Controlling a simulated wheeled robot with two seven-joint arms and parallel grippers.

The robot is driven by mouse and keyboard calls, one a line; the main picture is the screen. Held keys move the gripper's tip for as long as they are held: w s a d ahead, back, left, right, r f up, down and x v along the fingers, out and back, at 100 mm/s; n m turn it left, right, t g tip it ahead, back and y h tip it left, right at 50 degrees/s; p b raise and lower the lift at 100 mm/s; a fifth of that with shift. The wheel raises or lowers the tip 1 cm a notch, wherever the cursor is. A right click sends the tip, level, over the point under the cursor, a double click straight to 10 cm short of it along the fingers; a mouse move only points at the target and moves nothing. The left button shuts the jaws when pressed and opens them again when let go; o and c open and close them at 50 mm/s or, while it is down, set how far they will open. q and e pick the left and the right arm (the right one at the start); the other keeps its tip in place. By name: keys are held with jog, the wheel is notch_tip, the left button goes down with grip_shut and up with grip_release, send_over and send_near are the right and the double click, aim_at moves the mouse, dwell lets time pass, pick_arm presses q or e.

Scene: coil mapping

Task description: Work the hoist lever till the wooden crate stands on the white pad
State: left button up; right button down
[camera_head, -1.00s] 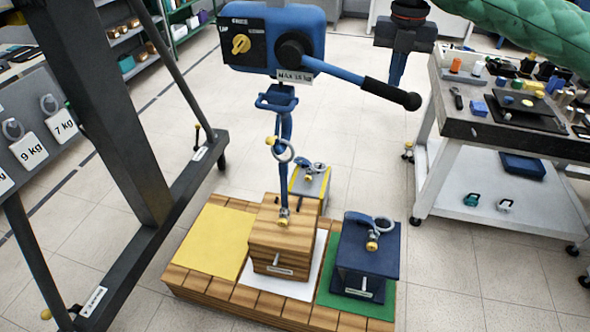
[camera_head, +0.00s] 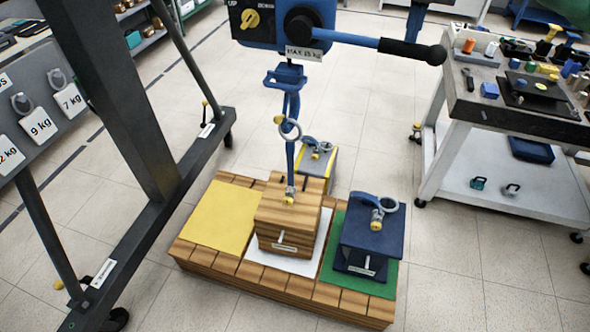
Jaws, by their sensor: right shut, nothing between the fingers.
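The wooden crate (camera_head: 283,226) stands upright over the white pad (camera_head: 262,255); I cannot tell whether its base touches the pad. The chain's lower hook (camera_head: 290,193) meets the crate's top. The hoist lever (camera_head: 350,38) is a blue bar with a black grip (camera_head: 410,49); it points right from the blue hoist body (camera_head: 275,25), slanting slightly down. No hand is on the grip. I see no fingers of either gripper.
The wooden platform (camera_head: 225,268) also carries a yellow pad (camera_head: 220,218) and a dark blue crate (camera_head: 371,240) on a green pad (camera_head: 390,280). A grey and yellow block (camera_head: 318,163) stands behind. A dark frame (camera_head: 140,110) is left; a workbench (camera_head: 520,120) is right.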

notch_tip(320, 180, up, 2)
notch_tip(320, 180, up, 10)
jog(key=a+p, duration=0.1)
jog(key=p, duration=0.2)
jog(key=shift+w+a+p, duration=0.25)
jog(key=shift+a+p, duration=0.15)
dwell(0.3)
jog(key=f+b, duration=0.1)
jog(key=f, duration=0.1)
jog(key=f+b, duration=0.2)
jog(key=d+f+b, duration=0.1)
jog(key=f+b, duration=0.1)
jog(key=f, duration=0.1)
jog(key=shift+s, duration=0.15)
jog(key=shift+d+f, duration=0.1)
jog(key=shift+f, duration=0.05)
jog(key=shift+s+d+f+b, duration=0.1)
jog(key=shift+d+f+b, duration=0.1)
jog(key=shift+f+b, duration=0.9)
jog(key=shift+d+f+b, duration=0.2)
jog(key=shift+f+b, duration=0.65)
jog(key=shift+f, duration=0.45)
